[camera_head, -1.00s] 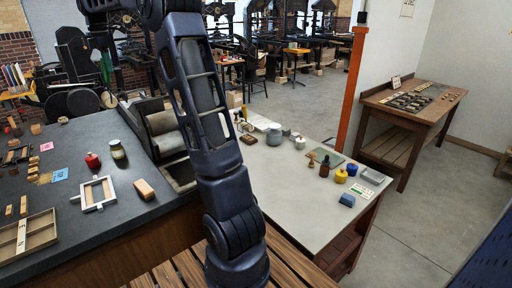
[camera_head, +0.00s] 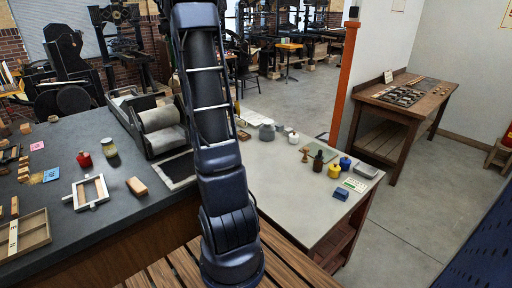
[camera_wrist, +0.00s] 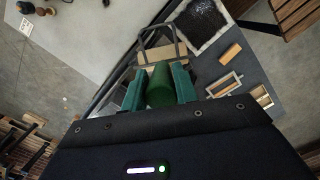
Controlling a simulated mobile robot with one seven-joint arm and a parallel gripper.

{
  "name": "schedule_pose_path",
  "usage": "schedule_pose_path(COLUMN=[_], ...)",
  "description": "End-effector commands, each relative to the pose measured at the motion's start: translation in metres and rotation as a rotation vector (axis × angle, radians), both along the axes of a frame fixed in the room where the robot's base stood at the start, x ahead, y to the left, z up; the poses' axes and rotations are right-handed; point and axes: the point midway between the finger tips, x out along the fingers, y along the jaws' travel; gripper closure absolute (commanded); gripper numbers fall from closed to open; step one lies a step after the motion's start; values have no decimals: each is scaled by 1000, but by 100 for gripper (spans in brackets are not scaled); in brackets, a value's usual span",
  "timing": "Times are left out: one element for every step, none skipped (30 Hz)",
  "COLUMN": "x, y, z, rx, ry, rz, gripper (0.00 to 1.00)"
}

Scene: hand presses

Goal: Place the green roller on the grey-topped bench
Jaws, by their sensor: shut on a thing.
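The green roller (camera_wrist: 160,87) is in the wrist view, held between the two green fingers of my gripper (camera_wrist: 160,88). My gripper is shut on it, and dark floor-side and bench surfaces show beyond it. In the head view my raised arm hides the gripper and roller. The grey-topped bench (camera_head: 278,190) stands right of my arm in the head view, with a pale flat top. Its pale top also appears at the upper left of the wrist view (camera_wrist: 95,25).
A darker bench (camera_head: 110,205) on the left carries a press, a red pot, a white frame and a wooden tray. On the pale bench, bottles, blue and yellow pots and a blue block (camera_head: 341,194) crowd the right end. Its near middle is bare. An orange post (camera_head: 343,85) stands behind.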

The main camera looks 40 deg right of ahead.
Motion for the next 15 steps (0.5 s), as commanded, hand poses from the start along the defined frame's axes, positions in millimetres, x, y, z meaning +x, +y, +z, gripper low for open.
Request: schedule_pose_path(x=[-11,-17,-26,-33,-39,-49,-56,-64,-75,-83,-92,-103,-112,-121,-133], y=[-22,-32,-48,-59,-70,-85,-95,-106,-119,-130,-140,-152,-162,-171,-184], z=[1,1,1,1,1,1,1,1,1,1,2,2,2,2,2], rx=[-4,-7,-10,-12,-14,-17,-19,-21,-23,-25,-27,-30,-31,-33,-35], ry=[2,4,6,7,9,11,13,15,18,19,20,22,24,26,29], rz=[-45,-71,-106,-133,-158,-192,-219,-246,-281,-307,-333,-368,-395,-421,-456], gripper=[100,100,100,100,100,100,100,100,100,100,100,100,100,100,100])
